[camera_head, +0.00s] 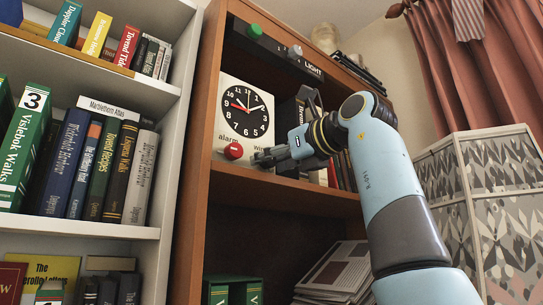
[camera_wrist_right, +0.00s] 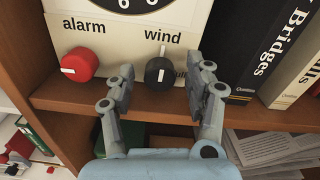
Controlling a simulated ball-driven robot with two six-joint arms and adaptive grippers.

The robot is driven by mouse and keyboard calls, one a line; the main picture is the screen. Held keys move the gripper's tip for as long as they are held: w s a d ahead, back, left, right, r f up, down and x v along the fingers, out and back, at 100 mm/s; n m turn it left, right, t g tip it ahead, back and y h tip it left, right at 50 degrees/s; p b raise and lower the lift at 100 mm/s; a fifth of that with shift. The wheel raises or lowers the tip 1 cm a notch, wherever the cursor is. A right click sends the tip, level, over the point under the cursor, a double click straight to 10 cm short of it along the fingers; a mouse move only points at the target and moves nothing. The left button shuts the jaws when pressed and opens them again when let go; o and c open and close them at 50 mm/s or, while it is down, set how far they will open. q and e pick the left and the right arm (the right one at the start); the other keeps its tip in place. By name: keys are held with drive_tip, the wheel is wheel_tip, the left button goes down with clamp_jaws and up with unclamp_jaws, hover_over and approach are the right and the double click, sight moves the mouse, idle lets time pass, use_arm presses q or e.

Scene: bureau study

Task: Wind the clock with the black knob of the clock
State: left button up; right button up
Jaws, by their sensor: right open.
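The clock (camera_head: 245,111) is a white panel with a black dial, standing upright on a brown wooden shelf. In the right wrist view its lower face (camera_wrist_right: 196,16) shows the words "alarm" and "wind". The black knob (camera_wrist_right: 160,73) is under "wind", with a white pointer line directed up. The red knob (camera_wrist_right: 80,64) is under "alarm", left of it; it also shows in the head view (camera_head: 233,151). My right gripper (camera_wrist_right: 162,80) is open, its fingers on either side of the black knob with gaps visible. In the head view the gripper hides the black knob. My left gripper is not in view.
Books (camera_wrist_right: 245,45) stand close to the clock's right. A black bar labelled LIGHT (camera_head: 275,48) with a green button is above the clock. The wooden shelf edge (camera_wrist_right: 60,98) runs below the knobs. A white bookcase (camera_head: 165,190) is at left.

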drive_tip(key=shift+w+a, duration=0.1)
drive_tip(key=shift+w, duration=0.1)
drive_tip(key=shift+c, duration=0.2)
drive_tip(key=c, duration=0.5)
clamp_jaws()
drive_tip(key=m+p, duration=0.2)
drive_tip(key=m, duration=0.1)
drive_tip(key=shift+r, duration=0.2)
drive_tip(key=m+p, duration=0.1)
drive_tip(key=m, duration=0.1)
drive_tip(key=shift+f+m, duration=0.15)
drive_tip(key=shift+m, duration=0.15)
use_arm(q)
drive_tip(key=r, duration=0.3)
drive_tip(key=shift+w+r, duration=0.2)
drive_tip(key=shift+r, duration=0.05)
use_arm(e)
drive_tip(key=shift+f, duration=0.1)
